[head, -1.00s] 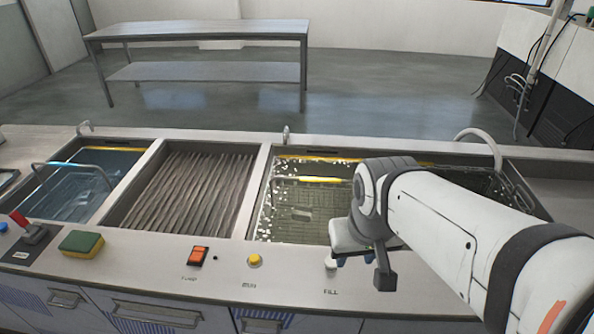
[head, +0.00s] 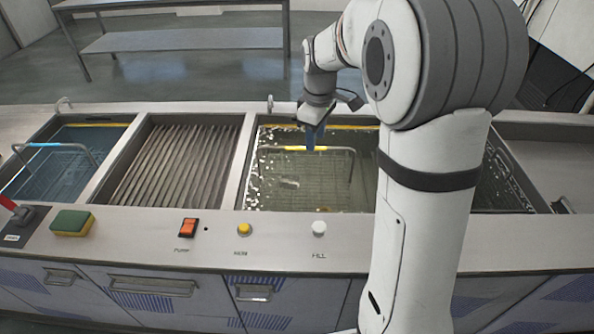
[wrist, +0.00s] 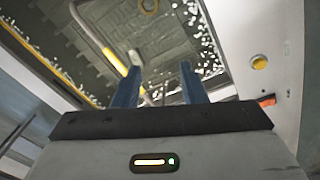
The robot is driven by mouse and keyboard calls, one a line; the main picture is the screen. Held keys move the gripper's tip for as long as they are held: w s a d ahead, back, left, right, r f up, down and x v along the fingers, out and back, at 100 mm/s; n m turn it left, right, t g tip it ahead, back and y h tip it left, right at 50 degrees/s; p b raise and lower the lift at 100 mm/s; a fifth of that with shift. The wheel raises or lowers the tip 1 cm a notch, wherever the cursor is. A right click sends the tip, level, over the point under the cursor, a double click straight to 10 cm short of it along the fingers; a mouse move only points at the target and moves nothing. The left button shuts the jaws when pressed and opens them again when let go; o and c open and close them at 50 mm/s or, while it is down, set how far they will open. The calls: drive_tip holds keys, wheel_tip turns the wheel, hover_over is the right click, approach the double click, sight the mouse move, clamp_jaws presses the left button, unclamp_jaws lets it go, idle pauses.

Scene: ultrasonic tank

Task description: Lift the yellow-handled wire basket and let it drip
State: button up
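The yellow-handled wire basket stands in the bubbling middle tank, its yellow grip (head: 305,148) on a wire handle near the waterline. The basket's body is hard to make out in the water. My gripper (head: 314,137) points down over the tank, its blue fingers at the right part of the yellow grip in the head view. In the wrist view my gripper (wrist: 160,69) has its two fingers apart with nothing between the tips. The yellow grip (wrist: 115,62) and its wire show there just left of the left finger. Contact cannot be told.
A blue-handled basket (head: 55,147) sits in the left tank. A ribbed drain section (head: 182,158) lies between the tanks. Along the front ledge are a sponge (head: 72,222), an orange switch (head: 188,227), a yellow button (head: 243,229) and a white knob (head: 319,227). My arm hides the tank's right part.

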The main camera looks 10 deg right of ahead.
drive_tip(key=w+f+n, duration=0.1)
drive_tip(key=w+f, duration=0.1)
drive_tip(key=w, duration=0.1)
drive_tip(key=w+f+n, duration=0.2)
drive_tip(key=w, duration=0.1)
drive_tip(key=w+f+n, duration=0.2)
drive_tip(key=w, duration=0.2)
drive_tip(key=shift+f+g+p, duration=0.25)
drive_tip(key=shift+g+p, duration=0.1)
drive_tip(key=shift+g, duration=0.05)
drive_tip(key=shift+w+f, duration=0.3)
wheel_tip(320, 180, down, 8)
drive_tip(key=p, duration=0.1)
drive_tip(key=shift+r, duration=0.1)
clamp_jaws()
drive_tip(key=shift+w+r, duration=0.1)
